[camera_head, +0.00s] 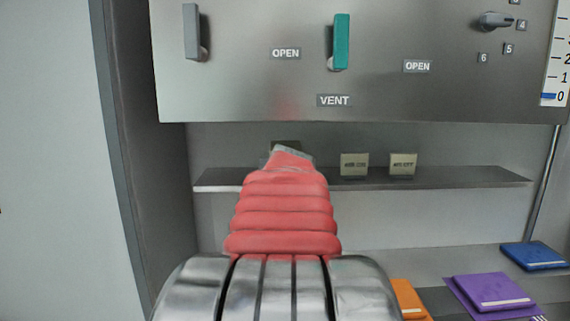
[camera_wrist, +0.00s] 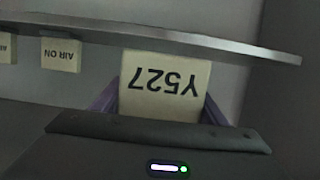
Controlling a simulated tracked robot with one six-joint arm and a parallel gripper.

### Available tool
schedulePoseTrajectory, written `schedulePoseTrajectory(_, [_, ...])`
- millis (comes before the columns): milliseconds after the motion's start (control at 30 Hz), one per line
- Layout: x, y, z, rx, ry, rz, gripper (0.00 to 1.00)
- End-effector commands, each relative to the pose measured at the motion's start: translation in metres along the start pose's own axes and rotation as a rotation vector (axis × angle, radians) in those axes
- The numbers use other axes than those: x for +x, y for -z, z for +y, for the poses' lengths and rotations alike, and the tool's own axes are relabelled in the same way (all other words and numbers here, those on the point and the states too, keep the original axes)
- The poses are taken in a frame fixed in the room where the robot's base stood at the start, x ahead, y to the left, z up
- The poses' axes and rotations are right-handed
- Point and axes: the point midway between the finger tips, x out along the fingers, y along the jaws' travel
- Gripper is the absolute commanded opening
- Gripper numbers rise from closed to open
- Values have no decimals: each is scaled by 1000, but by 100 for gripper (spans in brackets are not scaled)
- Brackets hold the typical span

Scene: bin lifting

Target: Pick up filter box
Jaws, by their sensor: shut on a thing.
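The grey shelf (camera_head: 460,178) holds two more beige boxes, one (camera_head: 354,164) in the middle and one (camera_head: 403,164) right of it. A metal panel (camera_head: 240,90) with levers hangs above. Orange (camera_head: 409,298), purple (camera_head: 490,292) and blue (camera_head: 534,256) flat items lie below.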

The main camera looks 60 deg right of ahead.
Motion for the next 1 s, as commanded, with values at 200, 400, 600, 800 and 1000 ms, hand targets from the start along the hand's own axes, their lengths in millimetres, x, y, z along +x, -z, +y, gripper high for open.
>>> schedulePoseTrajectory(200, [-34, -8, 0, -1, -1, 4, 35])
schedulePoseTrajectory(400, [-52, -15, 0, 0, 0, 2, 35])
schedulePoseTrajectory(600, [-58, -17, 0, 0, 0, 2, 35])
schedulePoseTrajectory(800, [-58, -17, 0, 0, 0, 2, 35])
schedulePoseTrajectory(1000, [-58, -17, 0, 0, 0, 2, 35])
